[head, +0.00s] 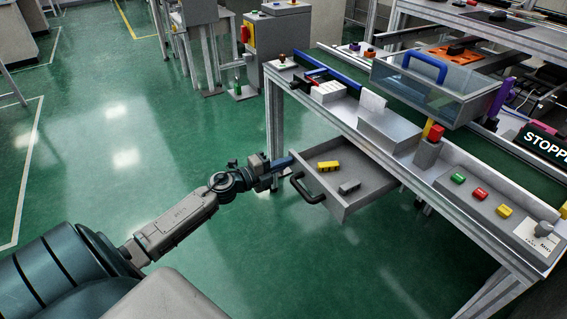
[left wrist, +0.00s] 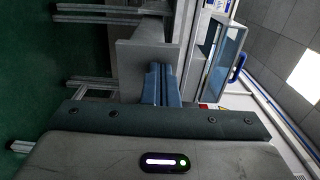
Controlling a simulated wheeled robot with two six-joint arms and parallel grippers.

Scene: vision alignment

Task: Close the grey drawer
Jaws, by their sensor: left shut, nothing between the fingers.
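The grey drawer (head: 358,168) stands pulled out from under the workbench, with its black handle (head: 308,190) on the front panel. A yellow block (head: 328,165) and a dark grey block (head: 349,187) lie inside it. My left gripper (head: 284,163) is shut and empty at the left end of the drawer's front panel. In the left wrist view its blue fingers (left wrist: 162,84) are together and point at a grey panel (left wrist: 138,60), apparently the drawer front. I cannot tell whether the fingertips touch it. My right gripper is not in view.
The workbench (head: 385,165) carries a clear box with a blue handle (head: 420,75), a red stack light (head: 433,138) and coloured buttons (head: 480,194). A metal bench leg (head: 275,120) stands behind my left gripper. The green floor (head: 120,140) to the left is clear.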

